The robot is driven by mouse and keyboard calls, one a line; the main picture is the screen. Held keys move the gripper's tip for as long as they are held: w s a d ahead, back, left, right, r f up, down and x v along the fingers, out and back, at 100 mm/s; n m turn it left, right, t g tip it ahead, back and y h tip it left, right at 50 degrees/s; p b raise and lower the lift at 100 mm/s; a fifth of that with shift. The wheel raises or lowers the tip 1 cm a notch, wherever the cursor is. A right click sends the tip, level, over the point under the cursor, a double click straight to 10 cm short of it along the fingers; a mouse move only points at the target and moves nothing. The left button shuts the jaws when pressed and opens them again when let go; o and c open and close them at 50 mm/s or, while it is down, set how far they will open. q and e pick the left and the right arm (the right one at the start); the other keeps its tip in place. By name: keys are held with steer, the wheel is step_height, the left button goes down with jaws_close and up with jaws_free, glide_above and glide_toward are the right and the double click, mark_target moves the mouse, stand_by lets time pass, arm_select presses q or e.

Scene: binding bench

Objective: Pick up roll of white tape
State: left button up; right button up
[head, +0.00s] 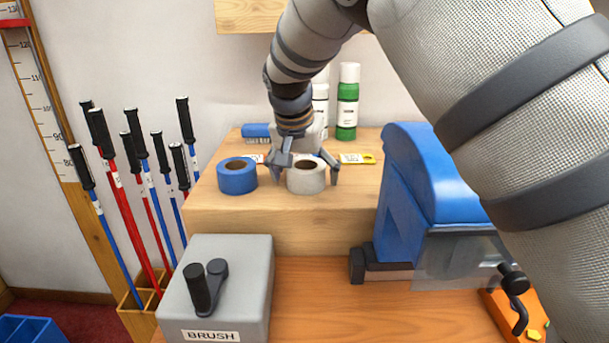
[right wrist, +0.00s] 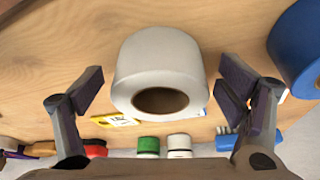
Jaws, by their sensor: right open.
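The roll of white tape (head: 307,179) stands on the raised wooden shelf, with its hole facing up. My right gripper (head: 307,178) is open around it in the head view, one finger on each side. In the right wrist view the white roll (right wrist: 158,65) lies between the open fingers (right wrist: 160,92), with a gap on both sides. I cannot tell whether either finger touches it. A roll of blue tape (head: 237,178) stands just left of it and also shows at the right wrist view's upper right (right wrist: 300,50). My left gripper is not in view.
A blue machine (head: 425,175) stands right of the rolls. Green (head: 348,100) and white bottles, a blue brush (head: 256,131) and a yellow-tipped item (head: 357,158) are behind.

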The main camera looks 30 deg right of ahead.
steer(key=shift+r, duration=0.1)
steer(key=c, duration=1.1)
step_height(320, 180, up, 10)
